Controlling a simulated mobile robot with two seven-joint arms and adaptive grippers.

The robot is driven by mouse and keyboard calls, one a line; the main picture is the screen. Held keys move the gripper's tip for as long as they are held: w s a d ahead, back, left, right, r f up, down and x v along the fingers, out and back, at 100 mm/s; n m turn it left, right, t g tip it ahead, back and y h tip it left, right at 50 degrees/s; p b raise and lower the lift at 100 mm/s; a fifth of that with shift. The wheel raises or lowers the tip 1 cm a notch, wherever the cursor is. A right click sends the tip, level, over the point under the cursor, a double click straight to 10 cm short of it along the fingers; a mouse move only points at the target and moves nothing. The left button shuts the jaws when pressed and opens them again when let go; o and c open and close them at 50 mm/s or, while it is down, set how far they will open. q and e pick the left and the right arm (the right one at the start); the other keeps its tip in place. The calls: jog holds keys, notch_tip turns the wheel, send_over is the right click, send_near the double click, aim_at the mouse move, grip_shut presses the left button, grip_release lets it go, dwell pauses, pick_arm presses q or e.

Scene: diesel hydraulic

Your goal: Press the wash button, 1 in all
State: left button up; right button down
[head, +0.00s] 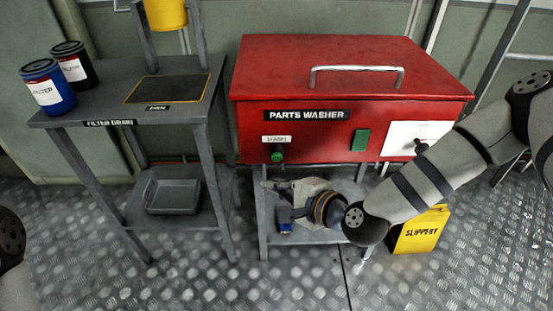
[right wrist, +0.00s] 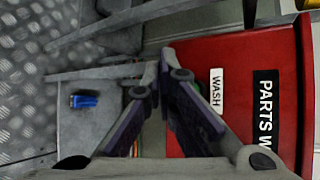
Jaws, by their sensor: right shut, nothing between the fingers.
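The red parts washer (head: 350,70) stands on a grey stand. Its green round wash button (head: 277,157) sits low at the left of the front, below a white WASH label (head: 276,139). My right gripper (head: 270,185) is shut and empty, just below the button in the head view and apart from it there. In the right wrist view the shut fingers (right wrist: 165,65) are beside the WASH label (right wrist: 216,91) and mostly hide the button. I cannot tell the gap in depth. My left gripper is out of view.
A green rectangle (head: 360,140) and a white panel with a black knob (head: 402,138) are further right on the washer. A filter drain table (head: 110,90) with blue and black cans stands left. A yellow slippery sign (head: 421,232) stands right. A blue item (right wrist: 83,101) lies on the lower shelf.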

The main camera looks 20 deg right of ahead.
aim_at(277, 157)
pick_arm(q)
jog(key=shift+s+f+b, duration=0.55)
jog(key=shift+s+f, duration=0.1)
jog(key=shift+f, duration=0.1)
pick_arm(e)
jog(key=shift+w+d, duration=0.2)
jog(key=shift+w, duration=0.6)
jog(key=shift+w+d, duration=0.25)
jog(key=shift+w, duration=0.6)
jog(key=shift+w+d, duration=0.2)
jog(key=shift+w, duration=0.6)
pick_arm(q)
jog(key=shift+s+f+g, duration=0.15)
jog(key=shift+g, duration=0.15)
pick_arm(e)
jog(key=shift+w+d, duration=0.15)
jog(key=shift+w, duration=0.25)
